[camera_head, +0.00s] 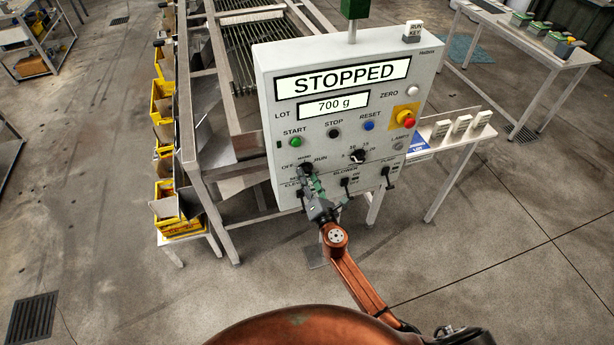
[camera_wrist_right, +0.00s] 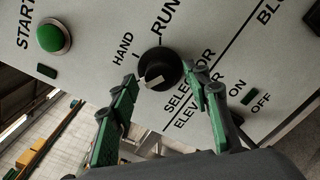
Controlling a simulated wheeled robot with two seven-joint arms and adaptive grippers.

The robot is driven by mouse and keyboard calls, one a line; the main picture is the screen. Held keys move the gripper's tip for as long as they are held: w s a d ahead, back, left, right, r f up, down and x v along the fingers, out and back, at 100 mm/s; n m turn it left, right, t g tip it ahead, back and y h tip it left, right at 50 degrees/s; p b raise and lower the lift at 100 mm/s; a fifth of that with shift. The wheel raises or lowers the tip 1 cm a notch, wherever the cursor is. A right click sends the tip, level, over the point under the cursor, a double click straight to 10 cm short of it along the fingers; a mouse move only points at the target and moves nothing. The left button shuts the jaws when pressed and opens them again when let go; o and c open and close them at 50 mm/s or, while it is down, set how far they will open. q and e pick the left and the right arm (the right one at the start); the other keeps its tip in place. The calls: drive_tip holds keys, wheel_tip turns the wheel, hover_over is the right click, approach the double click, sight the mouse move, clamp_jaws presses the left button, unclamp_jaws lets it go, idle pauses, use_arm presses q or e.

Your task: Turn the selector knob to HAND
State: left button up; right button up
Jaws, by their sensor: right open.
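The black selector knob (camera_wrist_right: 158,68) is on the grey-white control panel, between my right gripper's fingertips in the right wrist view. Its white mark lies on the lower-left side of its face, away from the HAND label (camera_wrist_right: 122,48), which is at its upper left. The RUN label (camera_wrist_right: 165,18) is above it. My right gripper (camera_wrist_right: 161,78) is open, with one green finger on each side of the knob; I cannot tell whether either touches it. In the head view my right gripper (camera_head: 313,184) is at the panel's lower left and partly covers the knob. My left gripper is not in view.
The control panel (camera_head: 300,115) shows STOPPED and 700 g. A green START button (camera_head: 296,142), black STOP button (camera_head: 334,133), blue RESET button (camera_head: 369,125) and red emergency button (camera_head: 405,117) are above. BLOWER and other switches are right of the knob.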

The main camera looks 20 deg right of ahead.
drive_tip(key=shift+w, duration=0.6)
drive_tip(key=c, duration=1.2)
